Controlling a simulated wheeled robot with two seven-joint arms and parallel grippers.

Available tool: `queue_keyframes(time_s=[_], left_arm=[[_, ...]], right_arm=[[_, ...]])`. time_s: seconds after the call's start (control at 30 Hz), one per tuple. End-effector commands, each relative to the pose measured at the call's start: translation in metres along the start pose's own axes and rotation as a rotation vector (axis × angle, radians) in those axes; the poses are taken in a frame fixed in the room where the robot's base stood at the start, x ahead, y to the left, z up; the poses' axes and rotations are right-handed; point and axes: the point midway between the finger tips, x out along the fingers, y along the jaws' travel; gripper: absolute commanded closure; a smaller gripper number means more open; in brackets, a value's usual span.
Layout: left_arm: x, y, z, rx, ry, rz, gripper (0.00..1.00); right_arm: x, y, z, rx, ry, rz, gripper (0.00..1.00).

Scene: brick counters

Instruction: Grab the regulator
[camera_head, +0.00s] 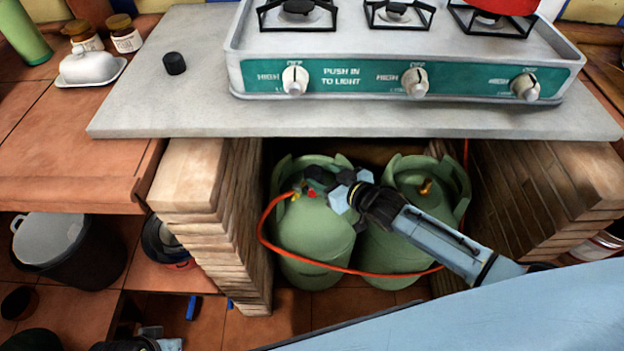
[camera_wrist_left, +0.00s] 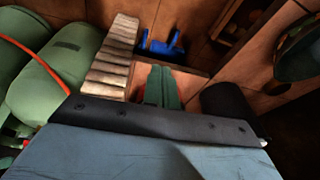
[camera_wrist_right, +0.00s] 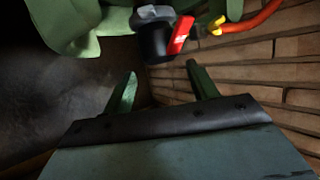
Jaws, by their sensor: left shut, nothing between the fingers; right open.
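The regulator, a black body with a red lever, sits on top of the left green gas cylinder (camera_head: 312,232). In the head view its red part (camera_head: 311,194) shows, while my right gripper (camera_head: 339,188) partly covers the area. In the right wrist view the regulator (camera_wrist_right: 155,40) is just beyond the fingertips, with a yellow fitting (camera_wrist_right: 217,25) and an orange hose on its right. My right gripper (camera_wrist_right: 161,70) is open, its fingers apart and empty. My left gripper (camera_wrist_left: 161,70) is shut and empty, low near the floor, left of the cylinders.
A second green cylinder (camera_head: 405,245) stands to the right, under my right arm. The orange hose (camera_head: 262,225) loops around the front. Brick pillars (camera_head: 222,200) flank the niche, and the grey counter (camera_head: 185,105) with the stove (camera_head: 400,75) covers it above.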

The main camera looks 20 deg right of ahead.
Motion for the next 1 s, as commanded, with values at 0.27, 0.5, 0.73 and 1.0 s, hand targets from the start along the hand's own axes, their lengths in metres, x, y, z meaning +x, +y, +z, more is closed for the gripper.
queue_keyframes(time_s=[0.27,0.5,0.73,1.0], left_arm=[[-0.037,0.011,-0.011,-0.009,0.03,0.021,1.0],[-0.055,0.014,-0.013,-0.013,0.039,0.028,1.0],[-0.057,0.015,-0.013,-0.013,0.038,0.028,1.0],[-0.057,0.014,-0.013,-0.013,0.038,0.028,1.0]], right_arm=[[0.028,-0.002,0.005,0.0,0.0,0.0,0.42],[0.04,-0.002,0.004,0.0,-0.001,-0.001,0.42],[0.04,-0.002,0.004,0.0,-0.001,-0.001,0.42],[0.04,-0.002,0.004,0.0,-0.001,-0.001,0.74]])
